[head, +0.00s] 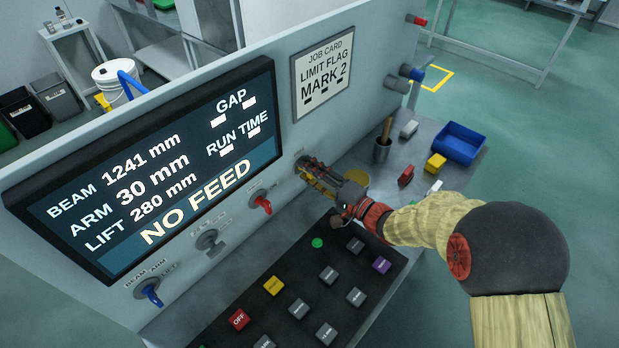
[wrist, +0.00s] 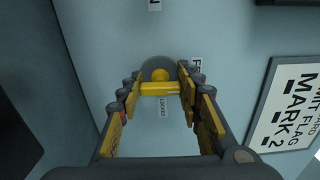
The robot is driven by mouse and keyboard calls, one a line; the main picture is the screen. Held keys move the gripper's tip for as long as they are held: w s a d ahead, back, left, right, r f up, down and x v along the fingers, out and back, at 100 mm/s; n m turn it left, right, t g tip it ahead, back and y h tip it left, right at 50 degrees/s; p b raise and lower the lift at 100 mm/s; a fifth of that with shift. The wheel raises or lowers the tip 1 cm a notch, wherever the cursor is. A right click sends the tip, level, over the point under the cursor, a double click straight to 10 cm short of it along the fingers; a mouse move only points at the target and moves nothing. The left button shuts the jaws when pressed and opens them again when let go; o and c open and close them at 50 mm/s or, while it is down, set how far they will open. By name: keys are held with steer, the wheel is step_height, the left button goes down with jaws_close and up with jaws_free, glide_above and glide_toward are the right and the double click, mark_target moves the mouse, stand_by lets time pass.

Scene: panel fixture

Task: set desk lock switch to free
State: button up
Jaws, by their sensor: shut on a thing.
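The desk lock switch is a yellow handle (wrist: 160,88) on a round grey base (wrist: 158,66), set in the pale panel. A label that seems to read FREE (wrist: 196,70) is at its right in the wrist view, and a LOCKED label (wrist: 162,106) is below it. The handle's bar lies across the wrist picture; I cannot tell which label it is set to. My gripper (wrist: 158,98) is shut on the handle, with a finger at each end of the bar. In the head view my gripper (head: 315,175) is against the panel and hides most of the switch.
A large screen (head: 150,170) reads NO FEED. A red switch (head: 263,204), a dark switch (head: 208,240) and a blue switch (head: 151,293) are left of my gripper. A button console (head: 290,285) lies below. A blue tray (head: 460,143) and small blocks are at right.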

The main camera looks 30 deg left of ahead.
steer(key=shift+f+n, duration=0.1)
steer(key=shift+n, duration=0.2)
steer(key=o, duration=1.1)
steer(key=shift+o, duration=0.5)
steer(key=v, duration=1.2)
